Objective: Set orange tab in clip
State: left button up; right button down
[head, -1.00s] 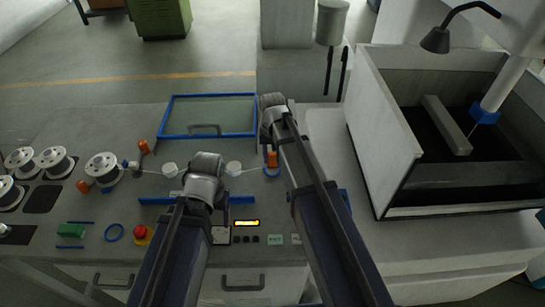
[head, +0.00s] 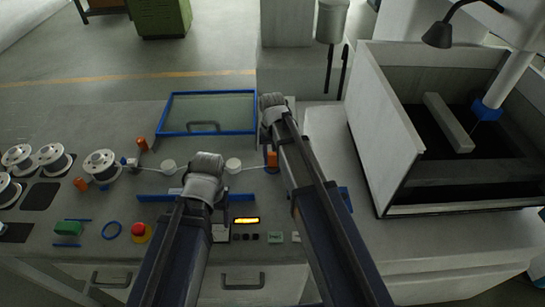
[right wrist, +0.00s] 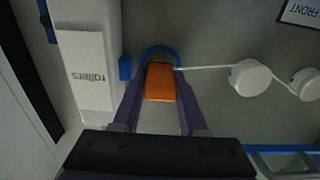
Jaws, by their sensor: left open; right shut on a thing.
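The orange tab (right wrist: 160,82) sits between the two fingers of my right gripper (right wrist: 160,112) in the right wrist view, and the fingers are shut on it. A curved blue piece (right wrist: 159,50), perhaps the clip, shows just beyond the tab; I cannot tell whether they touch. A pale wire (right wrist: 205,68) runs from beside the tab to white rollers (right wrist: 249,78). In the head view the orange tab (head: 272,158) stands left of my right arm, with a bit of blue at its base. My left gripper (head: 204,184) is open over the bench; its fingertips are mostly hidden.
Several wire spools (head: 101,166) stand at the left of the bench. A blue-framed glass panel (head: 208,113) lies at the back. A red button (head: 140,229) and a lit display (head: 246,220) are near the front. A high-walled tank (head: 384,135) is at the right.

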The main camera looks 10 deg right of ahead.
jog(key=shift+c, duration=1.8)
grip_release()
pick_arm(q)
jog(key=shift+r, duration=0.1)
pick_arm(e)
jog(key=shift+r, duration=0.15)
notch_tip(320, 180, up, 8)
jog(key=p, duration=0.8)
jog(key=shift+f, duration=0.2)
pick_arm(q)
notch_tip(320, 180, up, 8)
jog(key=shift+f, duration=0.25)
pick_arm(e)
jog(key=shift+f, duration=0.1)
